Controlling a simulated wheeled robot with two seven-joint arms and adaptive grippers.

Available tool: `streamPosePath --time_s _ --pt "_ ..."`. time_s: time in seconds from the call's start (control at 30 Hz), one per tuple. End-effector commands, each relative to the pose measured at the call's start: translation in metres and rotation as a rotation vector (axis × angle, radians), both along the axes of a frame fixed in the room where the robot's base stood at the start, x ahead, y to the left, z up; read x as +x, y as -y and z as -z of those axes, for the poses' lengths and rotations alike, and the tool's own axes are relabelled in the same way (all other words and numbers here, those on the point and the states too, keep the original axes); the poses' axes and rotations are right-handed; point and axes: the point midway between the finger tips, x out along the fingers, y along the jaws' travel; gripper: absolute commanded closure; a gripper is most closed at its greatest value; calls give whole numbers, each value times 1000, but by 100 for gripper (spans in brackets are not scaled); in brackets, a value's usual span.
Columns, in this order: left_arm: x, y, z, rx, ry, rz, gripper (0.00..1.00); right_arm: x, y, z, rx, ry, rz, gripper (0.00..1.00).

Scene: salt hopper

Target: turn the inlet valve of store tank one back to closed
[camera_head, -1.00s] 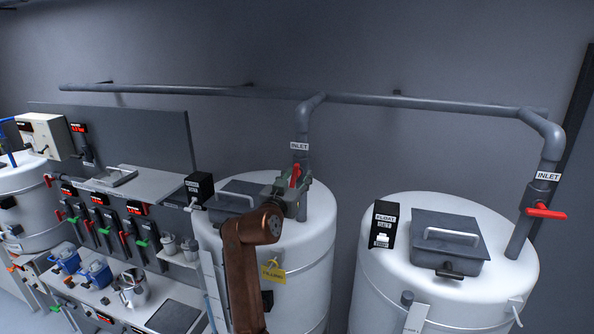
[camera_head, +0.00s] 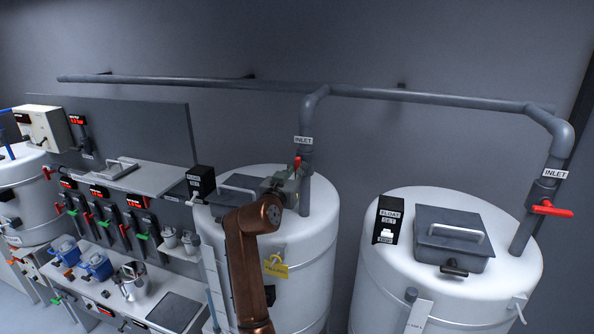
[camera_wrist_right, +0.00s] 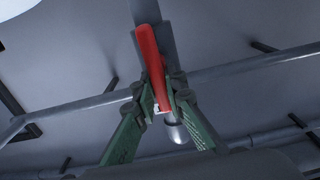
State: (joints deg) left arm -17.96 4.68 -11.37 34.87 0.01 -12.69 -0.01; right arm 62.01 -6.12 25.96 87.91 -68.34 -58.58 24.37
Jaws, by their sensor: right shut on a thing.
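The inlet valve's red handle (camera_head: 297,163) is on the grey vertical pipe (camera_head: 306,185) above the middle white tank (camera_head: 315,225), under an INLET label. My right gripper (camera_head: 288,181) is at this handle and hides its lower part and much of the valve body. In the right wrist view the red handle (camera_wrist_right: 151,60) runs between the two green fingers of my right gripper (camera_wrist_right: 157,100), which are shut on it. A yellow tag (camera_head: 275,266) hangs on the front of this tank. My left gripper is not in view.
A second white tank (camera_head: 380,285) stands at the right, with its own red inlet handle (camera_head: 552,208) lying roughly level. A black box (camera_head: 201,182) and a grey lid (camera_head: 238,190) are close to my right arm. Overhead pipe (camera_head: 430,97) runs along the wall.

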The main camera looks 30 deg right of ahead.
Motion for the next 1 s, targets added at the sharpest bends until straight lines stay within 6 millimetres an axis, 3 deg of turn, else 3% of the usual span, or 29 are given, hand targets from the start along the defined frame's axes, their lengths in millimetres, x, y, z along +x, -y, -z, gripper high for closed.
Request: streamPosePath --time_s 0.1,0.27,0.7,1.0 --pt "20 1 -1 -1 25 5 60 1 1 5 8 -6 2 100" --pt "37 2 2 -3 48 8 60 1 2 7 24 10 2 100" --pt "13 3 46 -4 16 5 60 -1 3 13 212 224 0 100" --pt "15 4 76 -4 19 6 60 -2 5 15 398 438 0 100"
